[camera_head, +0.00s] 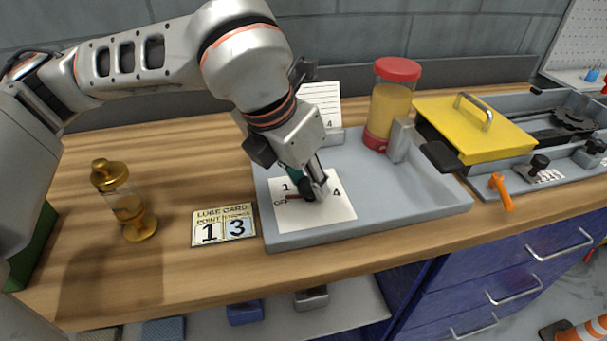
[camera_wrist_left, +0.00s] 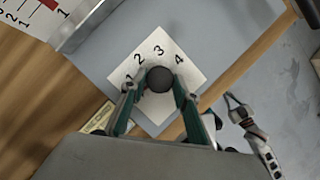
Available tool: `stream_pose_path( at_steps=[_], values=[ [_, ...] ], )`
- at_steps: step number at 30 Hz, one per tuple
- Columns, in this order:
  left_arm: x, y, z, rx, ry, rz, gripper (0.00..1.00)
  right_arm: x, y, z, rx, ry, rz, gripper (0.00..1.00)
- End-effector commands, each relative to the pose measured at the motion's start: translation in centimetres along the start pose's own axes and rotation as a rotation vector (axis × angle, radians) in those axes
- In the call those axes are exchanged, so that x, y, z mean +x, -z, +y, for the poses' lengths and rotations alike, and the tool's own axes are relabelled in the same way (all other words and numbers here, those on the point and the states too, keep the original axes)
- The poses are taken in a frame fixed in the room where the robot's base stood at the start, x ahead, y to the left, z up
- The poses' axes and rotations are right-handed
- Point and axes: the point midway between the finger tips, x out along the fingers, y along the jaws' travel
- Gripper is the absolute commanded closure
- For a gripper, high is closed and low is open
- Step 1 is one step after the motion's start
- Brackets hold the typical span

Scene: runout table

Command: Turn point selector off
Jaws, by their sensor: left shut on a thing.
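The point selector is a black round knob (camera_head: 308,197) on a white dial plate (camera_head: 335,210) in the grey tray. The plate shows OFF, 1 and 4 in the head view. In the left wrist view, the knob (camera_wrist_left: 159,79) stands on the plate (camera_wrist_left: 193,74) with 1, 2, 3 and 4 around it. A short red mark shows beside OFF; I cannot tell for sure where the knob points. My left gripper (camera_head: 309,189) reaches down from above and is shut on the knob, its teal fingers (camera_wrist_left: 157,88) on either side.
The grey tray (camera_head: 430,205) also holds a red-lidded jar (camera_head: 392,100) and a grey lever block with a black handle (camera_head: 441,156). A yellow-lidded box (camera_head: 470,125) and an orange lever (camera_head: 502,192) are right.

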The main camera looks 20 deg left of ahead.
Motion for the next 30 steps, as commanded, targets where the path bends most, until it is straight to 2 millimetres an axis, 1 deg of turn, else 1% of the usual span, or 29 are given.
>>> stream_pose_path(
  at_steps=[3, 9, 26, 27, 29, 30],
  values=[
    [-0.19, -0.09, -0.13, -0.058, -0.026, -0.003, 0.91, -0.14, -0.21, 0.03, -0.001, 0.000, -0.006, 1.00],
    [-0.07, -0.05, -0.13, -0.132, -0.055, -0.001, 0.91, -0.19, 0.28, 0.19, 0.001, -0.002, 0.002, 1.00],
    [0.04, -0.03, -0.14, -0.165, -0.068, 0.000, 0.91, -0.16, 0.46, 0.27, -0.002, 0.000, 0.006, 1.00],
    [0.04, -0.03, -0.14, -0.165, -0.068, 0.000, 0.68, -0.16, 0.46, 0.26, -0.002, 0.000, 0.006, 1.00],
    [0.04, -0.03, -0.14, -0.165, -0.068, 0.000, 0.54, -0.16, 0.46, 0.26, -0.002, 0.000, 0.006, 1.00],
    [0.04, -0.03, -0.14, -0.165, -0.068, 0.000, 0.54, -0.16, 0.46, 0.25, -0.002, 0.000, 0.006, 1.00]
  ],
)
